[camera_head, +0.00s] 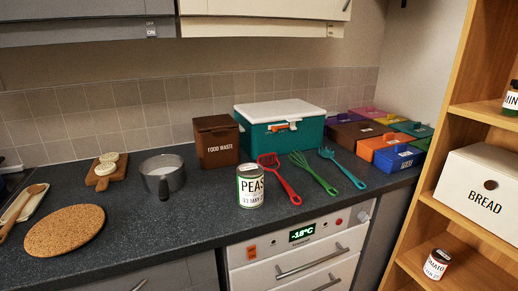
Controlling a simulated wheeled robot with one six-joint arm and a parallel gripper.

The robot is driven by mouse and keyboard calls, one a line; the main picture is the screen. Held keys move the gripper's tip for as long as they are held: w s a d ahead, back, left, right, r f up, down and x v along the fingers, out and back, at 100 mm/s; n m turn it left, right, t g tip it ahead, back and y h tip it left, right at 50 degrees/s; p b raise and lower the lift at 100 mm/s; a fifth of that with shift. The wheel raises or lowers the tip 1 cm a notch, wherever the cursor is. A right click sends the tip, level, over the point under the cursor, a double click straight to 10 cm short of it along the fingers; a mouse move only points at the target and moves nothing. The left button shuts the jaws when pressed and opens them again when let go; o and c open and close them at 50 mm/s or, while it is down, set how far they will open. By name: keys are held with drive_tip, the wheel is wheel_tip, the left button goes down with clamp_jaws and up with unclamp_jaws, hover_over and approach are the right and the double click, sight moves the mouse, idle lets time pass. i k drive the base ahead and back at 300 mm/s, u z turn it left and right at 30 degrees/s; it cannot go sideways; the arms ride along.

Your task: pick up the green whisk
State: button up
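The green whisk (313,173) lies on the dark countertop, its wire end toward the wall and its handle toward the front edge. It lies between a red slotted utensil (279,178) on its left and a teal fork-like utensil (342,167) on its right, apart from both handles. Nothing covers the whisk. My gripper is not in view.
A peas can (250,187) stands left of the utensils. A teal cooler box (280,130) and a brown food waste bin (216,142) stand behind. Coloured boxes (397,158) fill the right corner. A wooden shelf (440,205) rises at the right.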

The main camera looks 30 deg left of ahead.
sight(326, 186)
drive_tip(key=u, duration=0.55)
drive_tip(key=i, duration=1.45)
drive_tip(key=u, duration=0.5)
